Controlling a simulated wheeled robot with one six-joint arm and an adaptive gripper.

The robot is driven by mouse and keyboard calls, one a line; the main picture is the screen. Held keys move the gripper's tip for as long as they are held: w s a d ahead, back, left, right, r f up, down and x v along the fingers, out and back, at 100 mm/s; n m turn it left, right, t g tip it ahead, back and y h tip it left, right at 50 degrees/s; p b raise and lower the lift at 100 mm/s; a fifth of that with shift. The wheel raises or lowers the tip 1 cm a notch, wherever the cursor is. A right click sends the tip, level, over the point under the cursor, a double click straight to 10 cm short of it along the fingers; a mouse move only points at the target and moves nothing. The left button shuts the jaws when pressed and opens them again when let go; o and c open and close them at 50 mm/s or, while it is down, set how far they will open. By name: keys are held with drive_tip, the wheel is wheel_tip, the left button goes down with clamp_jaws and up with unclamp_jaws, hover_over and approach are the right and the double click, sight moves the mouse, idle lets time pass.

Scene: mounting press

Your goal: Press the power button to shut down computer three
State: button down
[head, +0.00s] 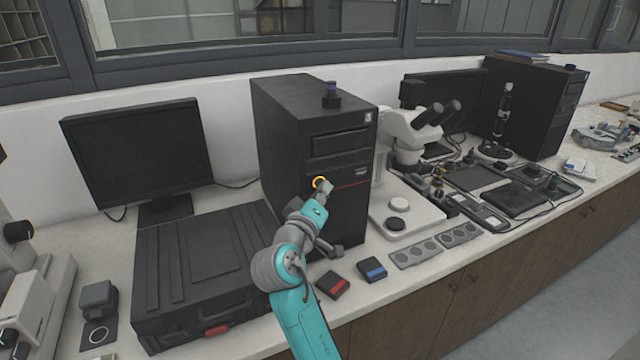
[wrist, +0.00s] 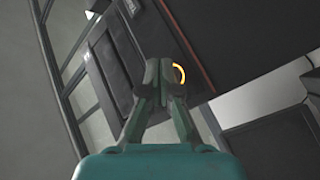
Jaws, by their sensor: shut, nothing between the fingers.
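A black computer tower (head: 285,130) stands upright on the bench in the middle of the head view. Its power button (head: 320,182) has a glowing orange ring on the front panel. The ring also shows in the wrist view (wrist: 180,74), partly hidden behind my fingers. My gripper (head: 326,187) is shut and empty, with its fingertips right at the button's lower right edge. In the wrist view the closed fingertips (wrist: 158,72) overlap the ring's left side. I cannot tell whether they touch the button.
A monitor (head: 138,150) and a black case (head: 205,265) are left of the tower. A white microscope (head: 405,150) stands close on its right. Another black tower (head: 535,110) is far right.

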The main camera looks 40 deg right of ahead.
drive_tip(key=shift+s+a, duration=0.15)
drive_tip(key=shift+s, duration=0.35)
drive_tip(key=shift+s, duration=0.1)
drive_tip(key=shift+s+a, duration=0.25)
drive_tip(key=shift+s, duration=0.5)
drive_tip(key=shift+s+a, duration=0.2)
drive_tip(key=shift+s, duration=0.6)
drive_tip(key=shift+s+a, duration=0.25)
drive_tip(key=shift+s, duration=0.5)
drive_tip(key=s+a+f+n+t+y, duration=0.2)
drive_tip(key=s+a+f+y, duration=0.25)
drive_tip(key=f, duration=0.35)
drive_tip(key=s+a+f+n+t+y, duration=0.25)
drive_tip(key=s+a+f, duration=0.2)
drive_tip(key=f, duration=0.35)
drive_tip(key=s+a+f+n+t+y, duration=0.2)
drive_tip(key=s+a+f+y, duration=0.15)
drive_tip(key=a+f, duration=0.35)
drive_tip(key=s+a+f+y, duration=0.2)
drive_tip(key=s, duration=0.4)
drive_tip(key=s+a+f+y, duration=0.2)
drive_tip(key=s+a+y, duration=0.1)
drive_tip(key=s, duration=0.3)
drive_tip(key=s+r+m, duration=0.2)
drive_tip(key=s, duration=0.4)
drive_tip(key=s+a+r+m+y, duration=0.1)
drive_tip(key=s+m, duration=0.1)
drive_tip(key=s, duration=0.5)
drive_tip(key=shift+s+a+r, duration=0.25)
drive_tip(key=shift+r, duration=0.1)
